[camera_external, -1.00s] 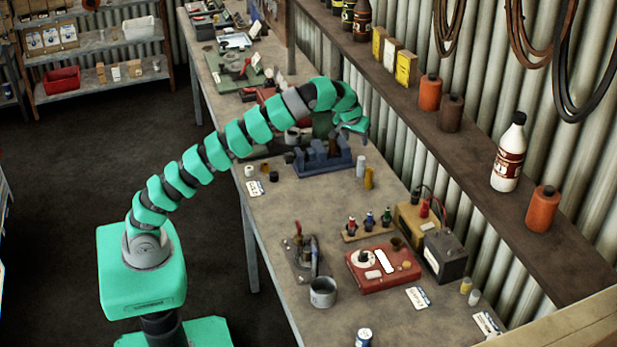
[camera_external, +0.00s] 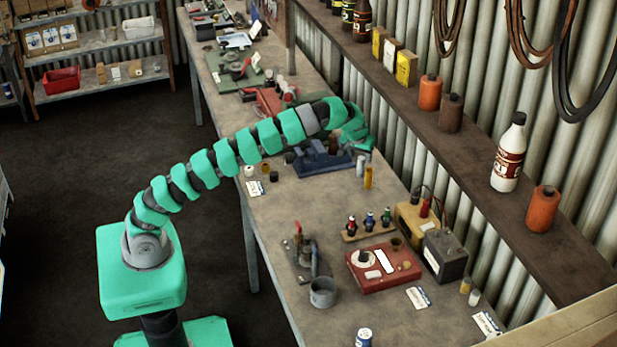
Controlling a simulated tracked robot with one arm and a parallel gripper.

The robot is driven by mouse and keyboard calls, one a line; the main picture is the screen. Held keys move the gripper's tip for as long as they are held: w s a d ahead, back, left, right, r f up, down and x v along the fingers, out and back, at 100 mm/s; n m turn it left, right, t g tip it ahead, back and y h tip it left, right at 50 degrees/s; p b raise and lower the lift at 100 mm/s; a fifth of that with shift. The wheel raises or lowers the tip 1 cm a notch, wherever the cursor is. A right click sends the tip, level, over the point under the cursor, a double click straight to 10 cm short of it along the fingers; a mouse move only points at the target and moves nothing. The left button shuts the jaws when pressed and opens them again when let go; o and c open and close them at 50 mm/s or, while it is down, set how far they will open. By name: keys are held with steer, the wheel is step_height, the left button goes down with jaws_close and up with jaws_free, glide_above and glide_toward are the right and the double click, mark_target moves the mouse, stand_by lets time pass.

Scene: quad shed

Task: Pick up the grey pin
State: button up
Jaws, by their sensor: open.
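A small pale grey upright cylinder, which looks like the grey pin (camera_external: 361,163), stands on the bench just right of a dark blue block fixture (camera_external: 322,162). A yellow pin (camera_external: 368,177) stands close in front of it. My gripper (camera_external: 363,149) is at the end of the teal arm, low behind the fixture and just above and behind the grey pin. It is open. Its fingertips are small and partly hidden by my wrist, so I cannot tell whether they touch the pin.
My arm passes over the fixture's left end. A white pin (camera_external: 249,171) and a dark pin (camera_external: 273,176) stand left of the fixture. A red box (camera_external: 383,267) and a grey cup (camera_external: 322,292) are nearer the front. The bench between is mostly clear.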

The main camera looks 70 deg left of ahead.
mark_target(362, 158)
steer(key=shift+x, duration=2.6)
steer(key=shift+w+r, duration=0.15)
jaws_close()
